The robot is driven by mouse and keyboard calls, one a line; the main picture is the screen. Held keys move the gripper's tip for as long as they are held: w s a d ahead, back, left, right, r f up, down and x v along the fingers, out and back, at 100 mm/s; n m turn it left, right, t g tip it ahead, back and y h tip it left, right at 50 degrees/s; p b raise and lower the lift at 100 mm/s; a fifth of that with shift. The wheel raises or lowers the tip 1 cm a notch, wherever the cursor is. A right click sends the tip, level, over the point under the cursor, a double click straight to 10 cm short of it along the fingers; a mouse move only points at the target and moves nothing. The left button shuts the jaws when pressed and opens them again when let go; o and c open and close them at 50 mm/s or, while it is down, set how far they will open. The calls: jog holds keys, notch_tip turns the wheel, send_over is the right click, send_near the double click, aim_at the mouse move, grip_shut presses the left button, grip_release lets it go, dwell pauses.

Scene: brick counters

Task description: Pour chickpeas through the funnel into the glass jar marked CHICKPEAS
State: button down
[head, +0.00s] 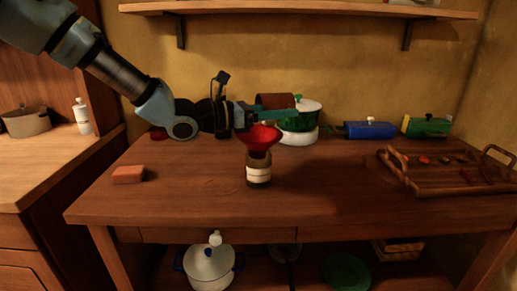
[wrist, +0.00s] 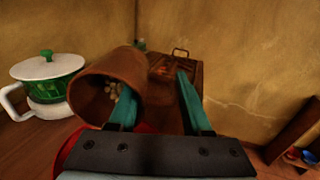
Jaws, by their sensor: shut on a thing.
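My gripper (head: 285,112) is shut on a brown cup (head: 275,100), just above and behind the red funnel. In the wrist view the cup (wrist: 90,78) is tipped on its side, its mouth facing left and toward the camera. Pale chickpeas (wrist: 113,91) lie inside it; none are seen falling. The teal fingers cover part of the cup. The red funnel (head: 261,135) sits upright in the mouth of a dark glass jar (head: 258,181) with a white label, too small to read. The jar's contents cannot be made out. The funnel's red rim also shows in the wrist view (wrist: 67,150).
A green and white lidded pot (head: 305,125) stands close behind the cup. Blue (head: 370,130) and green (head: 428,126) boxes stand at the back right. A wooden tray (head: 425,185) is at the right, a reddish block (head: 128,174) at the left. The front of the table is clear.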

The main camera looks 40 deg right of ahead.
jog(key=shift+w+a+r+g+h+b, duration=0.2)
jog(key=shift+r+g+h+b, duration=0.1)
jog(key=shift+h+b, duration=0.55)
dwell(1.3)
jog(key=shift+a+r+g+h+b, duration=0.15)
jog(key=shift+r+h+b, duration=0.1)
jog(key=shift+r, duration=0.2)
jog(key=shift+a+r+g+h+b, duration=0.15)
jog(key=shift+r+h+b, duration=0.1)
jog(key=shift+r, duration=0.15)
dwell(1.2)
